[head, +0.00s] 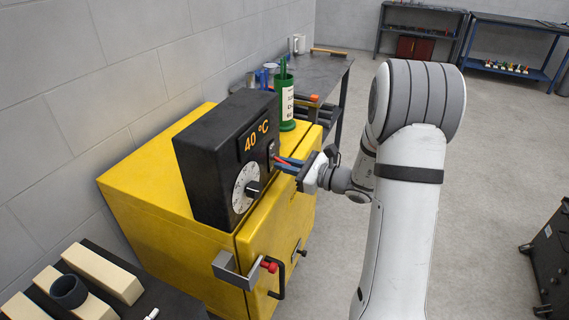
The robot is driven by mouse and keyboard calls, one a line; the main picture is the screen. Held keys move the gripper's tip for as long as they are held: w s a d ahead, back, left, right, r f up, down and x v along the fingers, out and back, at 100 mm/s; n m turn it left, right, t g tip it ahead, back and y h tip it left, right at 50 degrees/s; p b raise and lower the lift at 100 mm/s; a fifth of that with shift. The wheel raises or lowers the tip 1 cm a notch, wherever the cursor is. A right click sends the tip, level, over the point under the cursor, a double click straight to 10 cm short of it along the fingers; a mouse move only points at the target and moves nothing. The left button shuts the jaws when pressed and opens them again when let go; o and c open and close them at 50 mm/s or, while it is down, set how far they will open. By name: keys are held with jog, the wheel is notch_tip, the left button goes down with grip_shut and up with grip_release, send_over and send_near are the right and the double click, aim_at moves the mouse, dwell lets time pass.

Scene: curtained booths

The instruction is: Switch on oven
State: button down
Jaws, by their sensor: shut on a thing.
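The oven (145,195) is a yellow cabinet against the left wall, in the head view. A black control box (205,165) stands on top of it. Its display (254,137) reads 40 °C in orange. Below the display is a white dial (241,187) with a black knob (254,189). A small switch (271,148) is at the right edge of the panel. My gripper (279,163) reaches the panel from the right, with its fingertips at the switch. It is shut on the switch, whose lower part the fingers hide.
A metal bracket with a red-tipped latch (269,264) and a black door handle (280,284) stick out from the oven front. A green container (286,104) stands behind the control box. A dark workbench (320,75) is further back.

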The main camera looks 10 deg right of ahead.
aim_at(286, 163)
jog(key=r+g+h+p, duration=0.1)
jog(key=p, duration=0.1)
jog(key=shift+d+r+h+p, duration=0.15)
jog(key=shift+r+h+p, duration=0.15)
jog(key=shift+p, duration=0.05)
jog(key=r+g+h+p, duration=0.1)
jog(key=g+h+p, duration=0.1)
jog(key=p, duration=0.2)
jog(key=shift+r+h+p, duration=0.2)
jog(key=shift+h+p, duration=0.1)
jog(key=shift+p, duration=0.1)
jog(key=g+p, duration=0.1)
jog(key=p, duration=0.1)
jog(key=h+p, duration=0.1)
jog(key=shift+r+g+h+p, duration=0.3)
jog(key=shift+r+g+p, duration=0.05)
jog(key=shift+g+p, duration=0.05)
jog(key=h+p, duration=0.1)
jog(key=p, duration=0.2)
jog(key=shift+w+g, duration=0.15)
jog(key=shift+g, duration=0.25)
jog(key=shift+n+h, duration=0.3)
jog(key=c, duration=1.8)
grip_release()
jog(key=o, duration=0.3)
jog(key=shift+f, duration=0.15)
